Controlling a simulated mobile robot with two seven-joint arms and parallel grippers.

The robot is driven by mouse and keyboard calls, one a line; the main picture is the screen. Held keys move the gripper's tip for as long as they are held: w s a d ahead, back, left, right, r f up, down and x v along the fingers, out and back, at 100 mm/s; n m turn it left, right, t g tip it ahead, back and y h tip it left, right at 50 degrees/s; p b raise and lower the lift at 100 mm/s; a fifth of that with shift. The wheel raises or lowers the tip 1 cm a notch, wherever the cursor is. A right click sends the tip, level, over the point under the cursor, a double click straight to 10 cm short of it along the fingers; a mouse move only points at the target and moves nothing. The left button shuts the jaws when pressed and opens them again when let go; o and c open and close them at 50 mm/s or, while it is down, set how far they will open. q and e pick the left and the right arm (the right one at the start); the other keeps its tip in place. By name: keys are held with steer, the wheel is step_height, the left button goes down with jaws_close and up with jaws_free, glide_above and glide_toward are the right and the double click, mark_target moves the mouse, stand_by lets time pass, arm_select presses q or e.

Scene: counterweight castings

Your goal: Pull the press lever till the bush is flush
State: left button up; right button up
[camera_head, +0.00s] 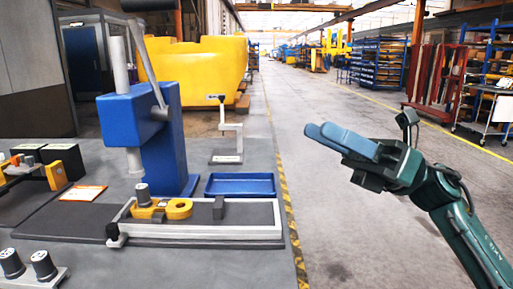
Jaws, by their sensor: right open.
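The blue arbor press (165,150) stands on the grey bench at left. Its grey lever (148,65) rises from the pivot on the press head, with its top near the upper frame edge. The pale ram (134,160) hangs below the head. Under it, a grey bush (143,192) stands upright and proud of an orange-yellow casting (178,209), which lies in a flat fixture (250,231). A gap shows between ram and bush. My right gripper (318,131) is open and empty, over the aisle to the right, well apart from the lever. My left gripper is not in view.
A blue tray (240,193) and a small grey stand (228,140) sit on the bench right of the press. A yellow casting (198,70) stands behind. The aisle (340,220) is clear.

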step_height(320, 180, down, 22)
steer(key=d+m+t+h, duration=0.2)
steer(key=m+t+h, duration=0.9)
steer(key=m+t, duration=1.6)
steer(key=s+d+f+m+g+h, duration=0.1)
steer(key=s+f+m+g+h, duration=0.3)
steer(key=s+f+m+g, duration=0.45)
steer(key=s+d+f+m+g+h, duration=0.1)
steer(key=s+f+m+g+h, duration=0.4)
steer(key=f+m, duration=0.65)
arm_select(q)
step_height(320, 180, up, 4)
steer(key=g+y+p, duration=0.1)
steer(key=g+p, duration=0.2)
steer(key=p, duration=1.3)
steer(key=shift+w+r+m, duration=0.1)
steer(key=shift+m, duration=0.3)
arm_select(e)
steer(key=r+g, duration=0.1)
steer(key=r, duration=0.1)
steer(key=r+g, duration=0.1)
steer(key=r, duration=0.2)
steer(key=shift+s+r+g, duration=0.2)
steer(key=shift+r+g, duration=0.05)
steer(key=shift+r, duration=0.05)
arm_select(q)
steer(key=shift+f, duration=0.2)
arm_select(e)
steer(key=shift+f, duration=0.2)
